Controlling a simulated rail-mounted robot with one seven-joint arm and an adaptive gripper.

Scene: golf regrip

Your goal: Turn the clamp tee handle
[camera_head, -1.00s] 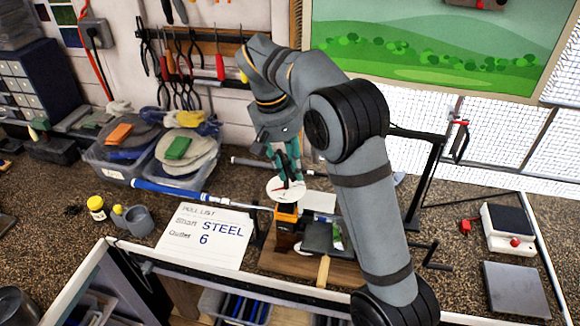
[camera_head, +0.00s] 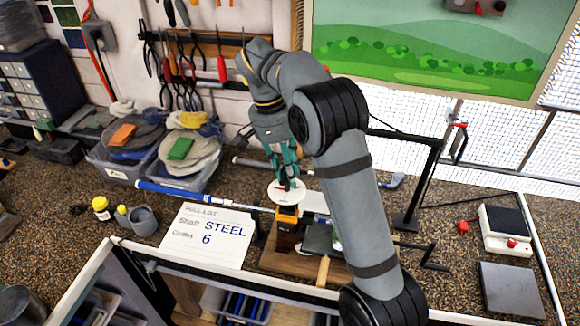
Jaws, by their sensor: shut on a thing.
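A clamp with an orange top (camera_head: 287,214) stands on a wooden base on the bench. A round white disc (camera_head: 280,197) sits above it. My gripper (camera_head: 289,184), with teal fingers, points down at the disc and is shut. A small dark red piece shows at its fingertips, right over the disc; it looks like the clamp tee handle, which the fingers mostly hide. A golf club shaft with a blue grip (camera_head: 172,191) lies across the bench, its right end reaching the clamp.
A paper sign (camera_head: 205,237) reading "STEEL 6" lies left of the clamp. Bins with discs (camera_head: 185,170) stand behind. A black post stand (camera_head: 424,185), a scale (camera_head: 505,232) and a grey plate (camera_head: 511,290) are at right. A yellow bottle (camera_head: 101,208) and grey cup (camera_head: 142,220) are at left.

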